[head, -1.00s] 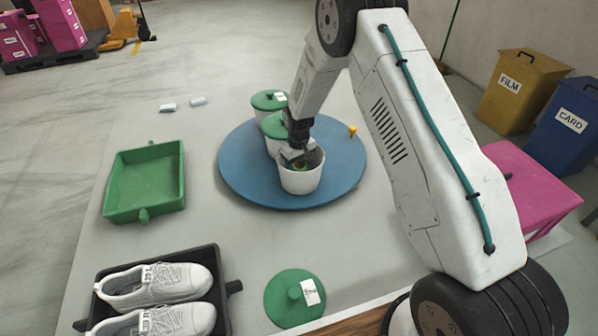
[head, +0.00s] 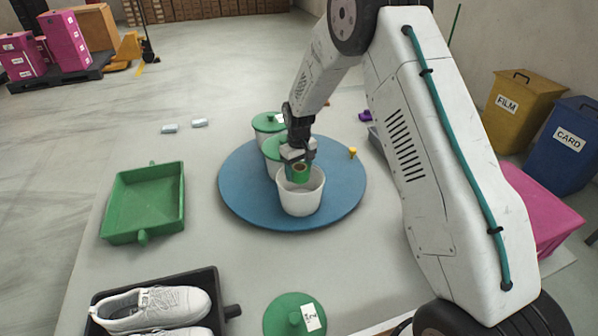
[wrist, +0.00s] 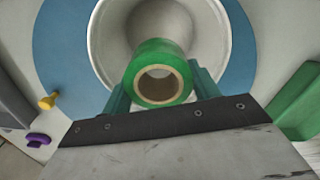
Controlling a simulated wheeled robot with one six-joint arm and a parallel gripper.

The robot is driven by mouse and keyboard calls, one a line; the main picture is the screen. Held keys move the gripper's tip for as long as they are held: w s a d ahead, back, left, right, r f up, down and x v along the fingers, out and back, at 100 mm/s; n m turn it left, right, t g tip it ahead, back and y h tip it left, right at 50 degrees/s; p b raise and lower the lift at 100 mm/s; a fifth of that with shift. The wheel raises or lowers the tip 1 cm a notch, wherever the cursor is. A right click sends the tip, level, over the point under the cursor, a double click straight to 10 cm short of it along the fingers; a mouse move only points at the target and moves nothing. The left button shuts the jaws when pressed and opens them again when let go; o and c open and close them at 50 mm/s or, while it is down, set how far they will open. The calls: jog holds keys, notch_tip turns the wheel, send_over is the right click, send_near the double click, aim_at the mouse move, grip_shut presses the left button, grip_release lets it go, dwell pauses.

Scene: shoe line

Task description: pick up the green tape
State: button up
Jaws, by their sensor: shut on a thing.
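The green tape (head: 299,174) is a roll with a brown core, held just above the open mouth of a white tub (head: 301,199). In the wrist view the green tape (wrist: 159,74) sits between the two fingers of my gripper (wrist: 160,82), with the tub (wrist: 103,45) behind it. My gripper (head: 298,165) is shut on the tape. The tub stands on the front part of a blue round turntable (head: 345,195). The inside of the tub that shows looks empty.
Lidded white tubs (head: 268,122) stand behind on the turntable, near a yellow peg (head: 352,153). A green lid (head: 294,316) lies in front. A green tray (head: 145,203) and a black tray (head: 222,290) with shoes are at left. Bare table lies between.

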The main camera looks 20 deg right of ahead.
jog(key=shift+r, duration=1.7)
jog(key=shift+r, duration=1.55)
